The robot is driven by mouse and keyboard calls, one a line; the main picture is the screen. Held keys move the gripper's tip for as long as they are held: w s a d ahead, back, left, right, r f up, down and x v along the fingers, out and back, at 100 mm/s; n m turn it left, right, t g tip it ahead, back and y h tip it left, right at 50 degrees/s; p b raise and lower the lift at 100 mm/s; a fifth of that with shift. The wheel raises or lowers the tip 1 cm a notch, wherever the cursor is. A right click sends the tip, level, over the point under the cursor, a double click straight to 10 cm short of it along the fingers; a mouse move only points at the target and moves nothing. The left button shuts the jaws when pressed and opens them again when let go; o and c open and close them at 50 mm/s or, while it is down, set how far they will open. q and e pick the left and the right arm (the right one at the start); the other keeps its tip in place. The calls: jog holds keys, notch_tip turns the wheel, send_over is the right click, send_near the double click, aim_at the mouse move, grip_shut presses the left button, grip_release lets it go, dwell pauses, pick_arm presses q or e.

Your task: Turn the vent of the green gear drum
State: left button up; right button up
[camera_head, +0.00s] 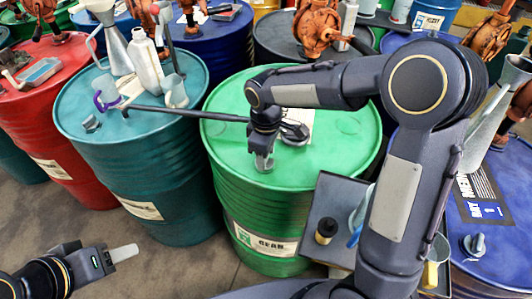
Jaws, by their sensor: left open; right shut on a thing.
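The green gear drum (240,205) stands upright in the middle of the head view, with a "GEAR" label (262,242) on its side. My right gripper (264,158) points down over the near part of its lid. It is shut on the small grey vent (264,168), which is mostly hidden between the fingers. A dark round fitting (295,132) shows on the lid behind the gripper, partly hidden by it. My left gripper (122,254) is open and empty at the lower left, over the floor and away from the drum.
A teal drum (140,165) with jugs and a funnel stands left of the green drum. A long dark bar (185,114) spans from it towards my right gripper. A grey tray table (335,200) stands at the green drum's front right. A blue drum (500,215) is at right.

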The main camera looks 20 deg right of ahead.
dwell(0.6)
jog(key=o, duration=1)
notch_tip(320, 180, up, 8)
jog(key=shift+f, duration=0.1)
